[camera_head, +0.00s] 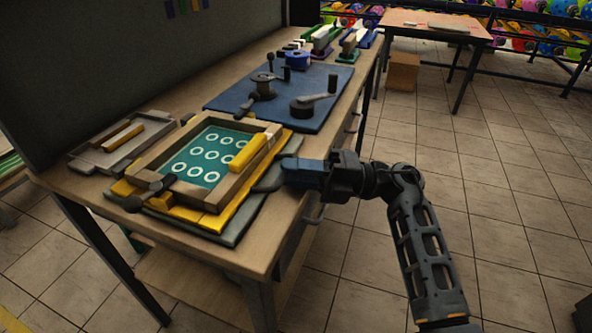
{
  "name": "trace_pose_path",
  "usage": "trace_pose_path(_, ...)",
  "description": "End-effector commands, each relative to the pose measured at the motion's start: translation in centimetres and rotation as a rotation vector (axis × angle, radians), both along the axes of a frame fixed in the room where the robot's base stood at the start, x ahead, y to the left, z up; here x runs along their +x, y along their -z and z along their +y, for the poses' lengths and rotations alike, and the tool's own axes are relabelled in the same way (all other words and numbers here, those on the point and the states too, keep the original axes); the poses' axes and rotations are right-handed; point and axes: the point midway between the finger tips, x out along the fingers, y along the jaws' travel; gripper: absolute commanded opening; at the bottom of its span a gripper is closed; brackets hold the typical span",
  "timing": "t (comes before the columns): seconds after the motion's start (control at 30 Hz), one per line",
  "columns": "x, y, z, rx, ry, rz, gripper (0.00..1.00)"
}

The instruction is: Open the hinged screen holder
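The hinged screen holder is a wooden frame (149,157) around a teal screen (208,158) with several white rings. It lies down, roughly flat, over a yellow base (215,217) at the near end of the workbench. A yellow bar (249,158) lies along its right side. A dark grey tapered piece (270,179) sticks out at the right side of the base. My gripper (288,168) is at the right edge of the bench, with its tips beside this piece. I cannot tell whether they touch it, and the fingers are too dark to read.
A grey tray (108,153) lies left of the holder. A blue mat (228,102) with dark metal tools lies behind it. A dark panel (120,60) stands along the bench's left side. The tiled floor (480,200) right of the bench is mostly free.

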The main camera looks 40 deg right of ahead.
Motion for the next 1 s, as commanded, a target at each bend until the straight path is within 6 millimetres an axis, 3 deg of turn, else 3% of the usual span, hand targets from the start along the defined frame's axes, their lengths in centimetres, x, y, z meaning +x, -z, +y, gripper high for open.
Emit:
trace_pose_path(0.13, -0.01, 0.00, -0.01, 0.000, 0.000, 0.000, 0.23)
trace_pose_path(0.4, -0.01, 0.02, -0.04, 0.000, 0.000, 0.000, 0.00)
trace_pose_path(1.0, 0.04, -0.22, -0.07, 0.001, 0.001, 0.001, 0.00)
